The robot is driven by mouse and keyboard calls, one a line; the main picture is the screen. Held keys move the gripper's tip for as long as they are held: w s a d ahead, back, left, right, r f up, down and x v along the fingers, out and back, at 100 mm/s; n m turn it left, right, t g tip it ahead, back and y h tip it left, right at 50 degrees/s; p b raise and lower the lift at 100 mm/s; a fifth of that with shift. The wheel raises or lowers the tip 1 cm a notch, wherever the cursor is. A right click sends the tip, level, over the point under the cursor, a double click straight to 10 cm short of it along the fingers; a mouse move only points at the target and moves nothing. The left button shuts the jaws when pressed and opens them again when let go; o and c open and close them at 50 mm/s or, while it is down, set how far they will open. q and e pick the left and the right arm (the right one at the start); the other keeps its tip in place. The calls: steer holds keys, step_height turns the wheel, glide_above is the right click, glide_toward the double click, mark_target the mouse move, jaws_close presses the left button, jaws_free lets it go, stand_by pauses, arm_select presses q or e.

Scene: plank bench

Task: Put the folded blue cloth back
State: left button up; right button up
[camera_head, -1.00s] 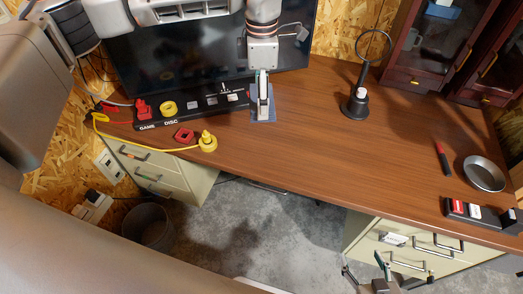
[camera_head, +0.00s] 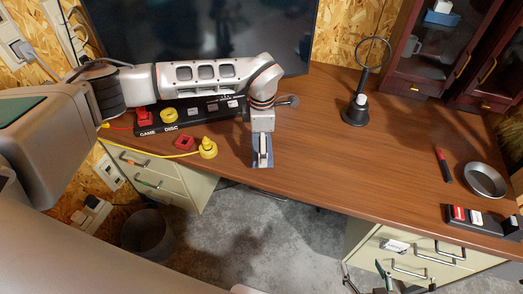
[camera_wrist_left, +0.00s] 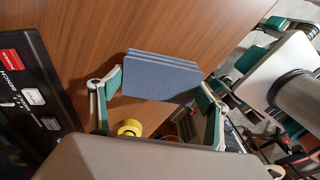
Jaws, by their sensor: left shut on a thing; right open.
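The folded blue cloth (camera_head: 269,163) is in my left gripper (camera_head: 262,160), near the front edge of the desk. In the left wrist view the cloth (camera_wrist_left: 160,76) shows as a flat, layered blue-grey bundle. The left gripper's fingers (camera_wrist_left: 162,84) are shut on it from both sides. I cannot tell how far it is above the desk top. My right gripper (camera_head: 384,278) is low at the bottom edge of the head view, in front of the right drawers, open and empty.
A ring stand (camera_head: 356,110), red marker (camera_head: 442,160) and metal bowl (camera_head: 484,180) are right. A glass cabinet holds a blue thing (camera_head: 441,19). The middle desk is clear.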

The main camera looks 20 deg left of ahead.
arm_select(q)
step_height(320, 180, down, 3)
steer(key=shift+r, duration=0.2)
steer(key=o, duration=1.2)
